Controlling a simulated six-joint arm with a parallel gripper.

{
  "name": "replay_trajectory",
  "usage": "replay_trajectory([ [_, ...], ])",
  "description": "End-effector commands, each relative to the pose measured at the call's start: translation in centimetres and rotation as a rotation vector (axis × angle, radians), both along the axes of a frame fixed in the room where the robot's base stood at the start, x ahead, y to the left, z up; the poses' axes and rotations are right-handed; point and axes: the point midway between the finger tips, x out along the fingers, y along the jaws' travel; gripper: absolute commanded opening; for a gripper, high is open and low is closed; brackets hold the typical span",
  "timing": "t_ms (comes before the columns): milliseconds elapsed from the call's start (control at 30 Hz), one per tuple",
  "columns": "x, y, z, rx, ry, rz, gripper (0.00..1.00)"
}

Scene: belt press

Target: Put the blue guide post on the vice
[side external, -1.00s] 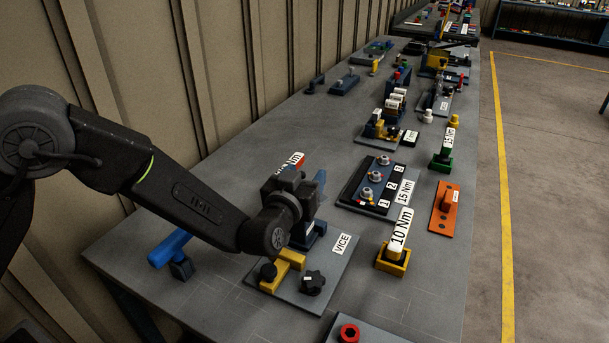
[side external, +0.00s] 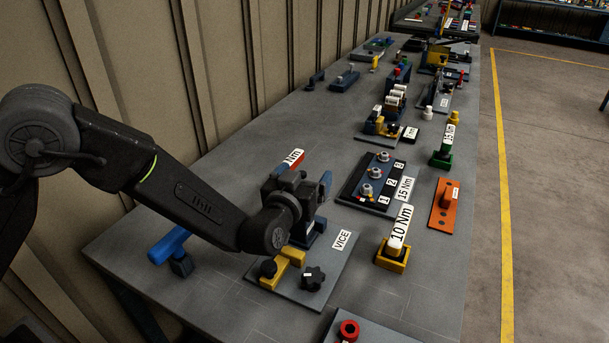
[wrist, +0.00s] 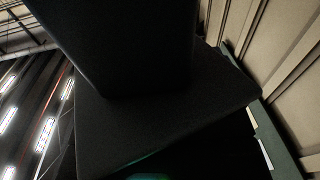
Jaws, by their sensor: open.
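The vice (side external: 318,266) is a grey plate with a white VICE label, yellow blocks, black knobs and a dark blue block (side external: 312,238). My gripper (side external: 297,188) is open over the back of this plate. A blue upright piece (side external: 325,186) stands at its right side, above the dark blue block. It may be the blue guide post, but its lower part and any contact with my gripper are hidden. A blue cylinder (side external: 168,246) lies tilted on a small dark stand left of the vice. The wrist view shows mostly a large dark shape, with no clear fingers or post.
A yellow-based 10 Nm tool (side external: 398,240) stands right of the vice, and a numbered dark tray (side external: 372,183) lies behind it. A red-and-white Nm tool (side external: 292,160) shows behind my gripper. The wall is along the left. Bare bench (side external: 215,295) is at the front left.

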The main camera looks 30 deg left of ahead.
Motion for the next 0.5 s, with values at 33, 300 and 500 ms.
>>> replay_trajectory([
  [33, -0.1, 0.0, 0.0, 0.0, 0.0, 0.0, 0.87],
  [300, -3.1, -0.3, 1.1, -0.005, -0.009, 0.001, 0.87],
  [500, -3.0, -0.2, 4.9, -0.005, -0.009, 0.001, 0.87],
])
